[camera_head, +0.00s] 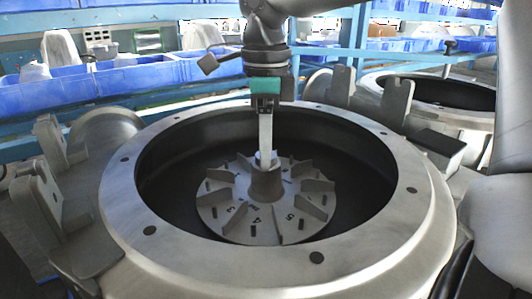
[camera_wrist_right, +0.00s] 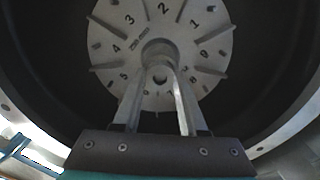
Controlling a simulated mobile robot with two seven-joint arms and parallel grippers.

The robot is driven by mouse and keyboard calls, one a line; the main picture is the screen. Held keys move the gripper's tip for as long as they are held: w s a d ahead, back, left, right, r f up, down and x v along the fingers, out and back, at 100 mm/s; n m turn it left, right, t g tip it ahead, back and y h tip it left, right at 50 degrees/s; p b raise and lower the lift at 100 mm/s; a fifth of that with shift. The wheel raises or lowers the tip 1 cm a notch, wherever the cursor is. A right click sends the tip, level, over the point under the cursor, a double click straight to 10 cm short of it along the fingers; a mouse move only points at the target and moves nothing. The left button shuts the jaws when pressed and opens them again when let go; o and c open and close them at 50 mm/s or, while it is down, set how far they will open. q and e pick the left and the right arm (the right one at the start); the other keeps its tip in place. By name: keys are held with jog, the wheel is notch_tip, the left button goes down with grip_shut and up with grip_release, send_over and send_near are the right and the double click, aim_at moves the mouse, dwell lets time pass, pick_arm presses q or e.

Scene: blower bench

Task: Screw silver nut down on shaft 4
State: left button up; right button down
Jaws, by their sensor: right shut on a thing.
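My right gripper (camera_head: 265,150) comes down from the top centre over the finned, numbered disc (camera_head: 240,231) in the middle of the round metal housing. Its fingers point straight down and are shut on a small light ring at the top of the central hub (camera_head: 266,184), which I take for the silver nut (camera_head: 263,157). In the right wrist view the fingers (camera_wrist_right: 161,75) stand on both sides of this ring, which has a dark hole. The fingers partly hide it. Which shaft is number 4 is not clear. My left gripper is not in view.
The wide metal housing rim (camera_head: 140,236) with dark bolt holes surrounds the disc, with a deep black cavity between. Metal brackets (camera_head: 47,200) stand at the left and behind right. A second round housing (camera_head: 455,92) is at the back right. Blue bins (camera_head: 130,85) line the back.

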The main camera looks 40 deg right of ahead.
jog(key=m+b, duration=0.2)
jog(key=m, duration=0.4)
jog(key=shift+f+m, duration=0.15)
jog(key=shift+m, duration=0.15)
jog(key=m+b, duration=0.1)
jog(key=m, duration=0.2)
jog(key=shift+m, duration=1.2)
jog(key=c, duration=0.7)
grip_release()
